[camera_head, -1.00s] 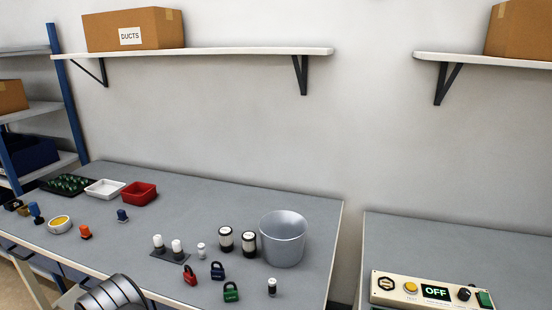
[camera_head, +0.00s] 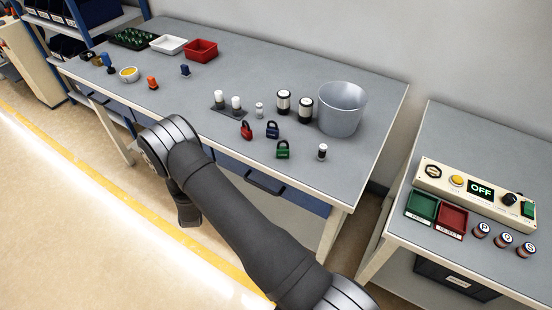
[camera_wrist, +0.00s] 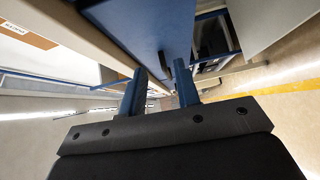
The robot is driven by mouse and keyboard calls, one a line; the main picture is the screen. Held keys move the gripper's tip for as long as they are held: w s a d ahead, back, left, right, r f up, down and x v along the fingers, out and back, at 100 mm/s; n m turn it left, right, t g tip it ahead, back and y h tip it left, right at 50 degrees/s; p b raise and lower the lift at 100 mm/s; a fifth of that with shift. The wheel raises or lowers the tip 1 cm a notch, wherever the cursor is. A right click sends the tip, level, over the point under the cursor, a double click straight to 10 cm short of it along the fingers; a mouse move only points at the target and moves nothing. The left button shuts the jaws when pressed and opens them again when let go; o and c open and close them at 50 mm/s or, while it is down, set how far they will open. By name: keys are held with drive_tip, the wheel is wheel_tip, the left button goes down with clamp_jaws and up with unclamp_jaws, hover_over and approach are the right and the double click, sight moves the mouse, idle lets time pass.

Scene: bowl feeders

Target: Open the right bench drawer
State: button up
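The right bench drawer (camera_head: 300,198) has a blue front under the right part of the grey bench top, and it looks shut. Its dark bar handle (camera_head: 263,182) shows just right of my arm, which covers the front's left part. My gripper (camera_wrist: 159,78) shows in the wrist view as two blue fingers, apart with nothing visibly held between them. A blue panel (camera_wrist: 150,25) lies just beyond the fingertips; I cannot tell for sure which drawer it belongs to. In the head view my gripper's fingers are hidden by the arm.
The bench (camera_head: 230,70) carries padlocks, a grey bucket (camera_head: 342,108) and trays. Another dark handle (camera_head: 98,100) is at the bench's left. A second table (camera_head: 490,150) with a control box (camera_head: 475,192) stands right, across a gap. The floor in front is clear.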

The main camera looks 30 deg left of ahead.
drive_tip(key=s+d+r+m+t+h, duration=0.15)
drive_tip(key=s+d+m+h, duration=0.45)
drive_tip(key=d, duration=0.7)
drive_tip(key=m+t+h, duration=0.1)
drive_tip(key=m+h, duration=0.1)
drive_tip(key=h, duration=0.4)
approach(260, 186)
drive_tip(key=x, duration=1)
drive_tip(key=shift+w+a+f, duration=0.1)
drive_tip(key=shift+f, duration=0.25)
clamp_jaws()
